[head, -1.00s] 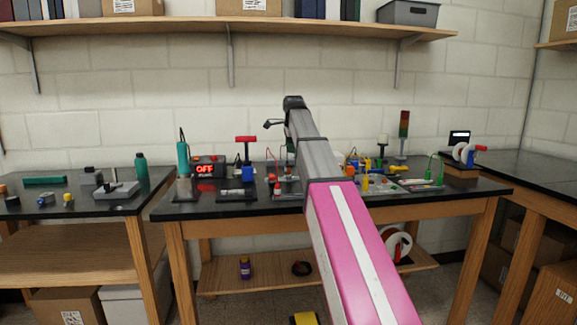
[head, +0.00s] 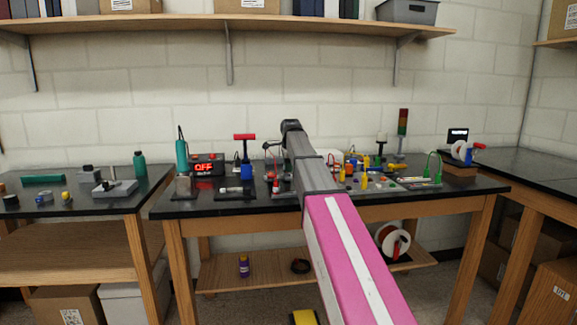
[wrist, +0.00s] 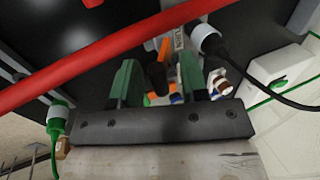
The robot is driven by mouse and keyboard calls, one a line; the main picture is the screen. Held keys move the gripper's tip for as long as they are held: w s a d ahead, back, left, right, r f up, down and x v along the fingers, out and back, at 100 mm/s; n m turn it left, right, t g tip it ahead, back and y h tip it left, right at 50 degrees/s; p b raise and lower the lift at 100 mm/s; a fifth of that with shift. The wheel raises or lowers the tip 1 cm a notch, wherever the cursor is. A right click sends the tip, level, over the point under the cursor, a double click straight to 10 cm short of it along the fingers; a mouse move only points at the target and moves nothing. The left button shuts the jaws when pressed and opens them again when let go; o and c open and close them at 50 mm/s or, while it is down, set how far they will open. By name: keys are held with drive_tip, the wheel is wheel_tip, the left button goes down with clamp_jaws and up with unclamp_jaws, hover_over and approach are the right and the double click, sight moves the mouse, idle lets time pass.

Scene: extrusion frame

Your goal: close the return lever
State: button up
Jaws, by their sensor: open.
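In the wrist view my gripper (wrist: 159,66) is open, its two green-padded fingers spread apart. A short black lever-like part (wrist: 157,76) with orange beside it shows between the fingers. It lies close to a white label (wrist: 178,40) on which "TURN" can be read, so it appears to be the return lever. I cannot tell whether the fingers touch it. In the head view my arm hides the gripper and I cannot make out the lever.
A red bar or tube (wrist: 100,60) crosses the wrist view close to the camera. A black cable with a grey plug (wrist: 205,38) and a white box (wrist: 280,75) lie to the right. The black bench top (head: 215,208) carries several fixtures around my arm.

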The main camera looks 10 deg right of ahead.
clamp_jaws()
